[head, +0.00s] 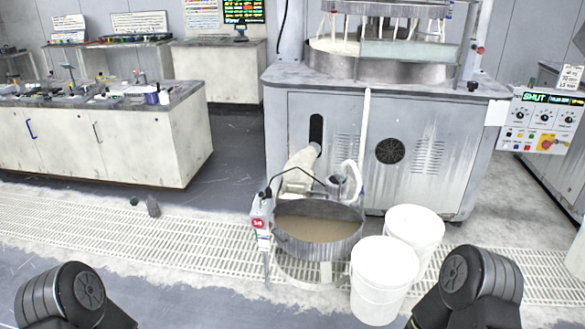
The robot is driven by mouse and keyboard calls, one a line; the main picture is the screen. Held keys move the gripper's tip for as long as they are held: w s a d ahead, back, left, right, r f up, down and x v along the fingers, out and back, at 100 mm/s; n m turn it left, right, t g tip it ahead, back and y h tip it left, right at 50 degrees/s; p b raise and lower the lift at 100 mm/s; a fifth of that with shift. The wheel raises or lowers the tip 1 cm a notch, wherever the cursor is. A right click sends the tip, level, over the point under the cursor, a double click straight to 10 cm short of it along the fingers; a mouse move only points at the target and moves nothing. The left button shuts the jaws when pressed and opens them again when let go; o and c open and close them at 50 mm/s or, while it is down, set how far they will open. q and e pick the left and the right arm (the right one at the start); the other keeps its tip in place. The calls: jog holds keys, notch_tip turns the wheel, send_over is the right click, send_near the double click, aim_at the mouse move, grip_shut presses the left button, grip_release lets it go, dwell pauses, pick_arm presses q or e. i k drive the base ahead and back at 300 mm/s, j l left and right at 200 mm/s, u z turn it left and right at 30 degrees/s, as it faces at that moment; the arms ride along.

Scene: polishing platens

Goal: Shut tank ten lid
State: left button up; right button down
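A round metal tank (318,238) with an open top stands on the floor grating in front of the grey machine. Brown liquid shows inside it. A small post with a red label (263,224) stands at its left edge; the label is too small to read surely. A thin dark bar or hose arches over the tank's back rim. I cannot make out which part, if any, is a lid for this tank, and I see no clear number ten. Dark joints of my two arms show at the bottom left and bottom right; both grippers are out of view.
Two white buckets, a near one (383,280) and a far one (414,228), stand close to the tank's right. The polishing machine (440,150) rises behind it. A control panel (541,122) reading SHUT is at right. A workbench (90,140) stands at left. Floor left of the tank is mostly clear.

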aim_at(306, 207)
jog(key=i+l+u, duration=0.4)
jog(key=i+l, duration=0.25)
jog(key=i, duration=0.35)
jog(key=i+l+u, duration=0.4)
jog(key=i+l, duration=0.5)
